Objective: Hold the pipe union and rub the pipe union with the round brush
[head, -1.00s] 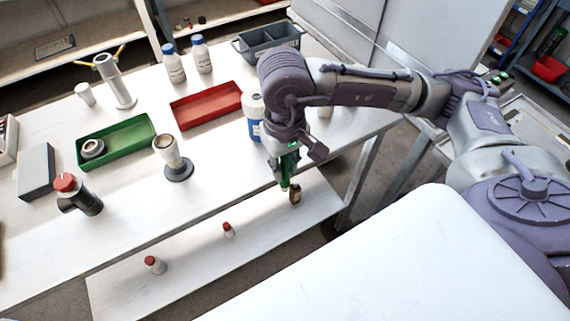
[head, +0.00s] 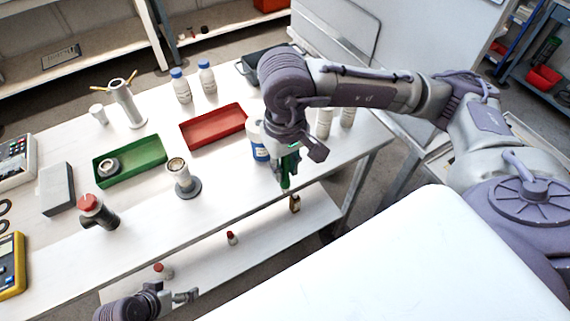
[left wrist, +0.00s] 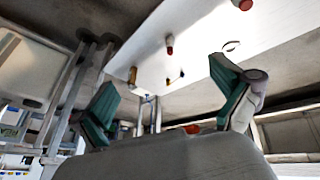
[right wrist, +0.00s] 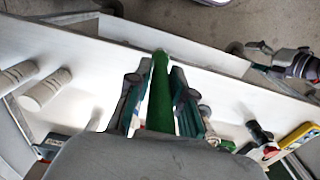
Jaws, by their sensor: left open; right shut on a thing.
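A grey ringed fitting, which looks like the pipe union (head: 108,166), lies in the left part of the green tray (head: 148,170). My right gripper (head: 288,165) is shut on a green, tapered round piece, which looks like the round brush (right wrist: 161,95). It points down past the table's front edge in the head view. My left gripper (head: 180,298) is low at the bottom left of the head view, in front of the table. It is open and empty, with its two fingers spread wide in the left wrist view (left wrist: 172,95).
On the table (head: 225,205) stand a metal cup on a round base (head: 183,178), a red-capped dark fitting (head: 97,212), a red tray (head: 213,127), white bottles (head: 207,77) and a yellow meter (head: 12,265). A lower shelf (head: 265,235) holds small red-capped bottles.

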